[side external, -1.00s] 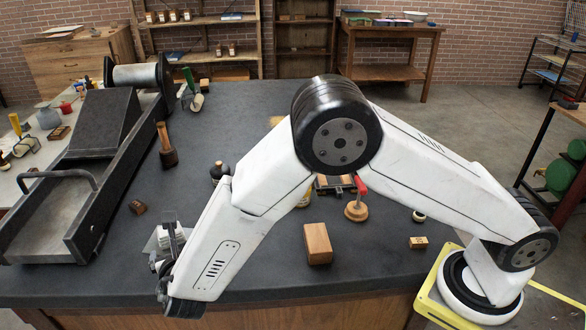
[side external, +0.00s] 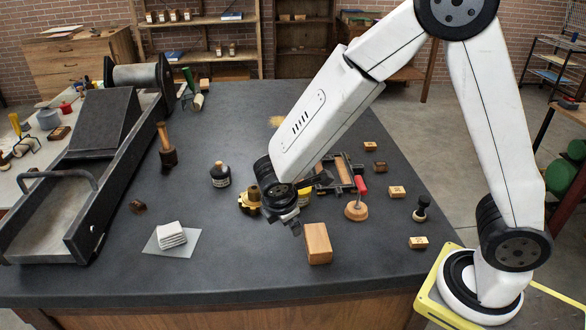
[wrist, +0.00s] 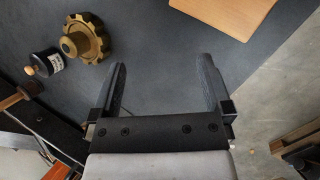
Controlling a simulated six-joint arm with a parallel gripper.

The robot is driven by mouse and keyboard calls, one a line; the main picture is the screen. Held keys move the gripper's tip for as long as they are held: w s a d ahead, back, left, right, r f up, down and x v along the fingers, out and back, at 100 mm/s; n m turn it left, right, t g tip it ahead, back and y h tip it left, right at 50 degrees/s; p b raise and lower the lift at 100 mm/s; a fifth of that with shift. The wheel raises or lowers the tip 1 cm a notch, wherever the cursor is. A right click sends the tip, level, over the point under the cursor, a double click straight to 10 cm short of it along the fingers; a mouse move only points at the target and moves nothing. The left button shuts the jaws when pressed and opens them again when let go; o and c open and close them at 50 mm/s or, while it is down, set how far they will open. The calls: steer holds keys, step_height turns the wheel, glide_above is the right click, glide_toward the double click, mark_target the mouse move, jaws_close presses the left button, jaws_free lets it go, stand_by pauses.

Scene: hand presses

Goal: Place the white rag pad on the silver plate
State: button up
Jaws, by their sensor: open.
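The white rag pad (side external: 171,234) is a small folded stack. It rests on the silver plate (side external: 184,249), a thin flat sheet on the dark bench at the front left in the side view. My gripper (side external: 297,226) is well to the right of them, low over the bench between the brass gear-like piece and the wooden block. In the wrist view my gripper (wrist: 167,82) has its two fingers wide apart with nothing between them. The pad and the plate are out of the wrist view.
A wooden block (side external: 318,244) stands right of my gripper. A brass gear-like piece (side external: 247,200) and a dark bottle (side external: 220,175) are to its left. A large press (side external: 85,190) fills the left side.

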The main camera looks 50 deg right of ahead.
steer(key=s+d+r+m+y, duration=0.1)
steer(key=s+m, duration=0.1)
steer(key=m, duration=0.2)
steer(key=s+d+m+y, duration=0.1)
steer(key=s+d+m, duration=0.1)
steer(key=s+m, duration=0.1)
steer(key=s+d+r+m+y, duration=0.1)
steer(key=s+m+y, duration=0.1)
steer(key=m, duration=0.3)
steer(key=shift+s+d+r, duration=0.3)
steer(key=shift+s, duration=0.25)
steer(key=shift+s+d+r+m+y, duration=0.15)
steer(key=shift+s+m, duration=0.15)
steer(key=shift+m, duration=0.3)
steer(key=shift+s+d+r+m+y, duration=0.15)
steer(key=shift+s+m, duration=0.15)
steer(key=shift+m, duration=0.3)
